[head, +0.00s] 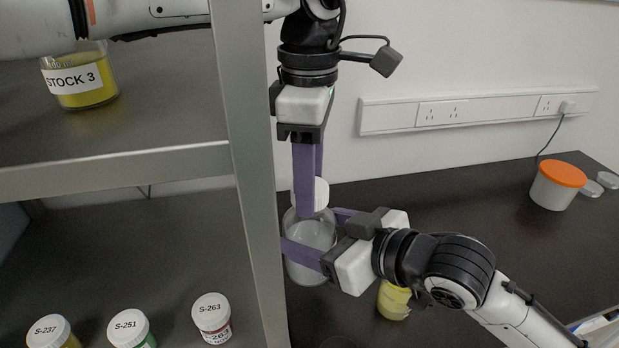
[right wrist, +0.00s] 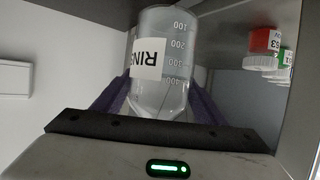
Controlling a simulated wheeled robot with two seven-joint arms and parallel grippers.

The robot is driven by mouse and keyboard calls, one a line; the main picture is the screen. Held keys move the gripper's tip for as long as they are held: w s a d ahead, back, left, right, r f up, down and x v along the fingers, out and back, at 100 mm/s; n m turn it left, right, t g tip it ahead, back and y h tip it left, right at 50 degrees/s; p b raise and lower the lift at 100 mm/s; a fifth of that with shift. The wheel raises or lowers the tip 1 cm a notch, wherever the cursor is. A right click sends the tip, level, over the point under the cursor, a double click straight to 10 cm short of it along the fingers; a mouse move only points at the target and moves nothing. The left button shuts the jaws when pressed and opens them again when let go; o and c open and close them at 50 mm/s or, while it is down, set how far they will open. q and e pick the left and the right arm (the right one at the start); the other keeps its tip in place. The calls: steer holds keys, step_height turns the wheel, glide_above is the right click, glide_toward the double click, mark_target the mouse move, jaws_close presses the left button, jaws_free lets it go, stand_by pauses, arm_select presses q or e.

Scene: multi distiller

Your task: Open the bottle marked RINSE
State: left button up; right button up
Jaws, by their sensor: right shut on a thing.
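The clear bottle marked RINSE (head: 312,238) stands beside the shelf post with a white cap (head: 321,194) on top. The right wrist view shows its label and graduations on the bottle (right wrist: 172,85), but the cap is out of sight there. My right gripper (head: 312,236) is shut on the bottle's body, one purple finger on each side. My left gripper (head: 307,190) points straight down from above, its purple fingers at the cap. The front finger covers part of the cap, and the rear one is mostly hidden, so I cannot tell whether they grip it.
A metal shelf post (head: 254,170) stands close left of the bottle. The shelves hold the STOCK 3 jar (head: 88,90) and several small capped jars, including S-263 (head: 212,318). A yellow container (head: 393,300) is partly under my right arm. An orange-lidded tub (head: 556,187) stands far right.

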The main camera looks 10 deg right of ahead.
arm_select(q)
steer(key=shift+o, duration=1.3)
steer(key=shift+r, duration=2.3)
steer(key=shift+c, duration=0.4)
steer(key=n, duration=0.1)
steer(key=r+n, duration=0.1)
steer(key=n, duration=0.1)
steer(key=shift+r, duration=0.15)
steer(key=n, duration=0.2)
steer(key=r+n, duration=0.2)
steer(key=n, duration=0.1)
steer(key=shift+n, duration=0.3)
steer(key=shift+f, duration=0.2)
step_height(320, 180, down, 8)
steer(key=shift+r, duration=0.25)
steer(key=shift+c, duration=0.2)
